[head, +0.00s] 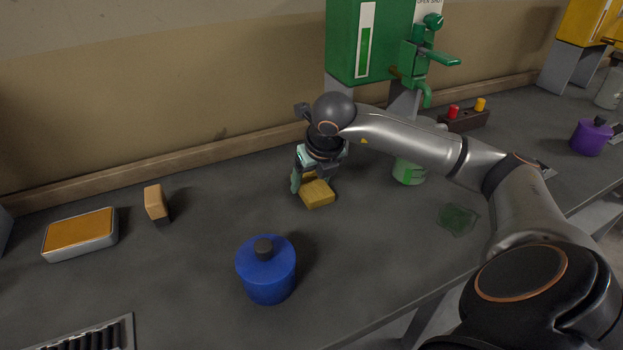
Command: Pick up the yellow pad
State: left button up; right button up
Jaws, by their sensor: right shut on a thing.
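The yellow pad (317,194) is a small flat block at the middle of the grey bench. My right gripper (309,181) reaches down over it from above and is shut on it. The pad's far end is hidden by the fingers, and its near end sticks out toward the front. I cannot tell whether the pad touches the bench or is just above it. My left gripper is not in view.
A blue lidded canister (266,271) stands in front of the pad. A tan block (155,203) and an orange-topped tin (80,236) are at left. A green dispenser (360,40) stands behind, with a green-and-white container (408,174) below. A green piece (459,219) lies at right.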

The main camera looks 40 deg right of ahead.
aim_at(307, 177)
jog(key=shift+r+p, duration=0.4)
jog(key=shift+p, duration=0.05)
notch_tip(307, 177, up, 3)
jog(key=shift+f, duration=0.1)
jog(key=s+d+r+b, duration=0.2)
jog(key=s+r, duration=0.3)
jog(key=s, duration=0.1)
jog(key=s+d+r+b, duration=0.2)
jog(key=s+r, duration=0.3)
jog(key=s, duration=0.2)
jog(key=shift+d+b, duration=0.35)
jog(key=shift+b, duration=0.05)
jog(key=shift+s, duration=0.1)
